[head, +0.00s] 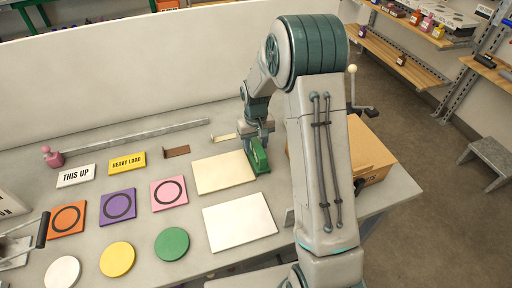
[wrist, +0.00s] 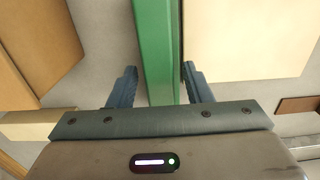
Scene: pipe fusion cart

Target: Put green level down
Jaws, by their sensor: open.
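The green level (head: 259,156) rests on the table beside the right edge of a cream board, at the foot of my arm's reach in the head view. In the wrist view the green level (wrist: 155,50) runs up the middle of the picture, between my two fingers. My gripper (wrist: 158,85) is open, with one finger on each side of the level. A gap shows on the left side; the right finger is close to the level, and I cannot tell if it touches. My gripper (head: 256,140) partly covers the level's far end in the head view.
The cream board (head: 225,173) lies left of the level and a white board (head: 240,222) lies nearer. A cardboard box (head: 372,150) stands to the right, partly behind my arm. Coloured squares and discs, such as the green disc (head: 172,243), lie to the left.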

